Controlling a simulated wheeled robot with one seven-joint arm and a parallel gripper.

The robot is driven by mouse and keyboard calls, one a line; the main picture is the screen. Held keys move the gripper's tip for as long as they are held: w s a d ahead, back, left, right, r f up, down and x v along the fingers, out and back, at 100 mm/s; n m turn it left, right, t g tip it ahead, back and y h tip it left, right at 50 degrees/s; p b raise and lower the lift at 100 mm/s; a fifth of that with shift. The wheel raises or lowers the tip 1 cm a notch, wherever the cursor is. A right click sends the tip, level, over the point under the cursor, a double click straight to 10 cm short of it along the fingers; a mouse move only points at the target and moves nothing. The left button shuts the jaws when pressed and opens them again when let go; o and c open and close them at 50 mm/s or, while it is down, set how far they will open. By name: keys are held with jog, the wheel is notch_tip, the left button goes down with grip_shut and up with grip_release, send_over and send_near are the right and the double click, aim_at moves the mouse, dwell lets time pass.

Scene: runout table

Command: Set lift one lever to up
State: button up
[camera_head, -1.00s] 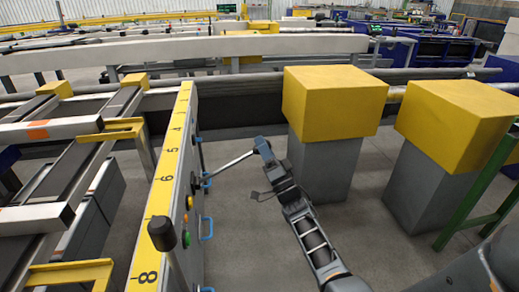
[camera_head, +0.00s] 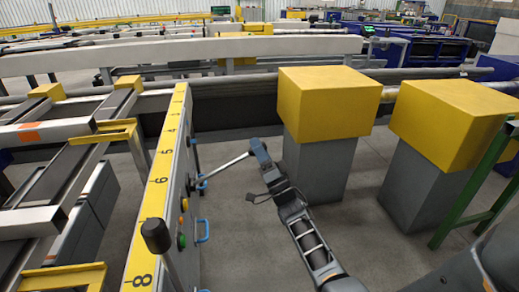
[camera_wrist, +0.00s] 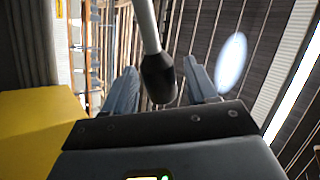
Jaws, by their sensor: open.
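A pale lever rod (camera_head: 222,167) sticks out from the side of the yellow-topped panel (camera_head: 160,182), sloping up to the right. Its far end is at my gripper (camera_head: 259,150). In the wrist view the rod (camera_wrist: 146,25) comes down from the top, and its black knob (camera_wrist: 158,76) sits between the two fingers of my gripper (camera_wrist: 161,86). The fingers are apart, with a visible gap on either side of the knob. A second lever with a black knob (camera_head: 156,237) stands nearer, by the figure 8. I cannot tell from any label which is lift one.
Green and amber buttons (camera_head: 182,240) and blue handles (camera_head: 203,231) line the panel's side. Two yellow-topped grey pillars (camera_head: 318,165) (camera_head: 412,188) stand to the right, the nearer one close to my arm. A green frame (camera_head: 490,190) is at far right. Grey floor lies between.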

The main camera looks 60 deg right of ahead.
jog(key=v, duration=0.8)
jog(key=shift+b, duration=0.35)
